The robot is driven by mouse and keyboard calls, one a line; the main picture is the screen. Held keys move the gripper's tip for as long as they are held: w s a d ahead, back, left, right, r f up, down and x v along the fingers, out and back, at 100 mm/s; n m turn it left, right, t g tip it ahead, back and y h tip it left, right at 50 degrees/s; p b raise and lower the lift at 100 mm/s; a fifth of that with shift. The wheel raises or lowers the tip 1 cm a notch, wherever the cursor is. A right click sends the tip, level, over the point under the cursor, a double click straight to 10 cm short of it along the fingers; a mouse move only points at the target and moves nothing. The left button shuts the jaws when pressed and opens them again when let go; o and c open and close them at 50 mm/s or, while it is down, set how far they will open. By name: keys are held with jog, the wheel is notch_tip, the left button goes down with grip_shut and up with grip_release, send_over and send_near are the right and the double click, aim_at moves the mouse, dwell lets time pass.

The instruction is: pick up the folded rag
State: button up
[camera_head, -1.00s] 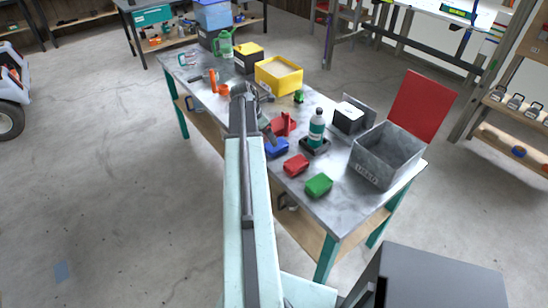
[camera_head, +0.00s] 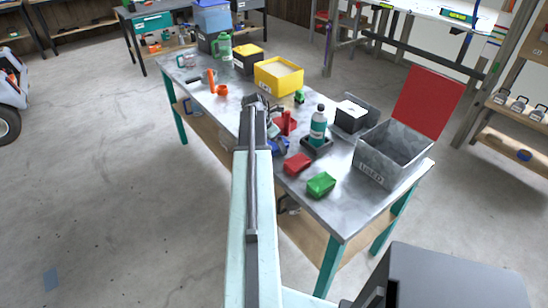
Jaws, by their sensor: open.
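Three small folded cloth-like bundles lie on the metal workbench (camera_head: 335,215): a red one (camera_head: 298,164), a green one (camera_head: 321,185) nearer the front, and a blue one (camera_head: 281,147) partly hidden by my arm. I cannot tell from this view which is the folded rag. My gripper (camera_head: 254,99) is at the far end of my outstretched arm, over the bench, beyond the blue bundle and left of a red object (camera_head: 285,123). It is small in view; its jaws are open and no held thing shows.
A teal bottle (camera_head: 318,128) stands in a dark tray right of the bundles. A grey metal bin (camera_head: 378,170) with a raised red lid (camera_head: 428,100) is at the bench's right end. A yellow bin (camera_head: 279,78) and orange items stand farther back. Open floor lies left.

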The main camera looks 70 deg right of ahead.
aim_at(275, 144)
jog(key=shift+r, duration=0.1)
jog(key=shift+f, duration=0.25)
dwell(0.3)
jog(key=c, duration=1.4)
notch_tip(275, 144, up, 10)
jog(key=p, duration=1)
jog(key=shift+r, duration=0.25)
jog(key=shift+c, duration=0.2)
